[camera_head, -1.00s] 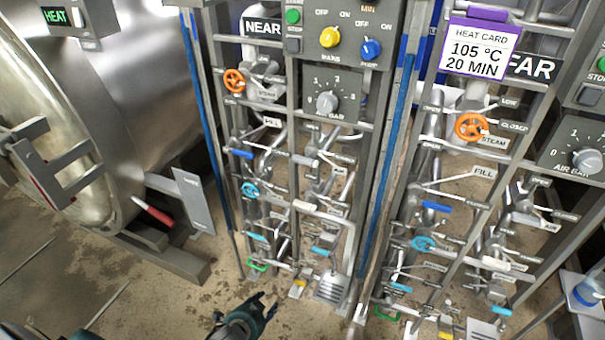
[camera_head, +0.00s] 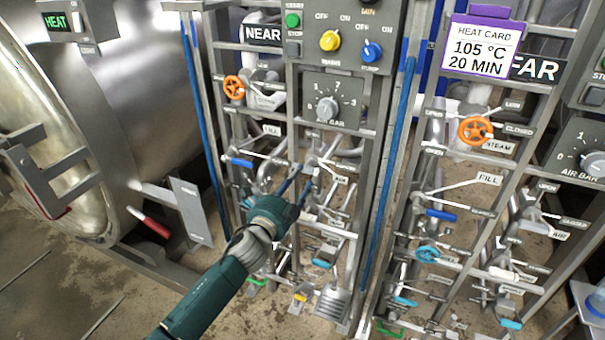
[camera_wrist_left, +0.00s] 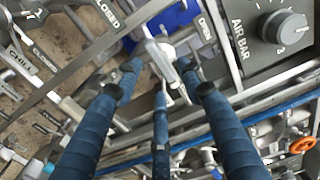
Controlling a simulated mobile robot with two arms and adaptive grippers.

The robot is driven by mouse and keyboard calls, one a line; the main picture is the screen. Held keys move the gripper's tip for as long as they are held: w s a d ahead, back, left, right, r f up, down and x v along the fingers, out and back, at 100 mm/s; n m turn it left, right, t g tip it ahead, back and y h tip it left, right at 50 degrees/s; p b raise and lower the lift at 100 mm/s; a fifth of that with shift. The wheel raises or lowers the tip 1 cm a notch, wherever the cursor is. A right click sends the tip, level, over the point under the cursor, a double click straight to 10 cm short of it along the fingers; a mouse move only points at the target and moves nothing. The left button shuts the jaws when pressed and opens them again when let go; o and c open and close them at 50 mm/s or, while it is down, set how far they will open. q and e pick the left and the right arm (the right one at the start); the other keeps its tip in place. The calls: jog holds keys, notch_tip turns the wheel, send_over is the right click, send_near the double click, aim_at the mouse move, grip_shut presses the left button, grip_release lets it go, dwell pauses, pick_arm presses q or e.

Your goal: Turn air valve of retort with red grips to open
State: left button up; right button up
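The steel retort (camera_head: 150,90) at the left has a red grip (camera_head: 150,223) on a lever at its door. Beside it stands the NEAR valve panel, with its air valve lever (camera_head: 311,163) near the AIR label (camera_head: 341,180). My left gripper (camera_head: 303,177) reaches up to this lever, fingers spread. In the left wrist view, the pale lever end (camera_wrist_left: 163,58) lies between the open blue fingers (camera_wrist_left: 158,76), between the CLOSED and OPEN labels (camera_wrist_left: 205,28). I cannot tell whether the fingers touch it. My right gripper is out of view.
An orange steam handwheel (camera_head: 234,88) and a blue lever (camera_head: 238,162) sit left of the gripper. The AIR BAR dial (camera_head: 327,109) is above. Metal posts frame the panel closely. The FAR panel (camera_head: 535,68) with similar valves stands at the right.

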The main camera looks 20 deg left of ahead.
aim_at(305, 169)
pick_arm(q)
jog(key=w, duration=0.3)
jog(key=shift+w, duration=0.35)
grip_shut()
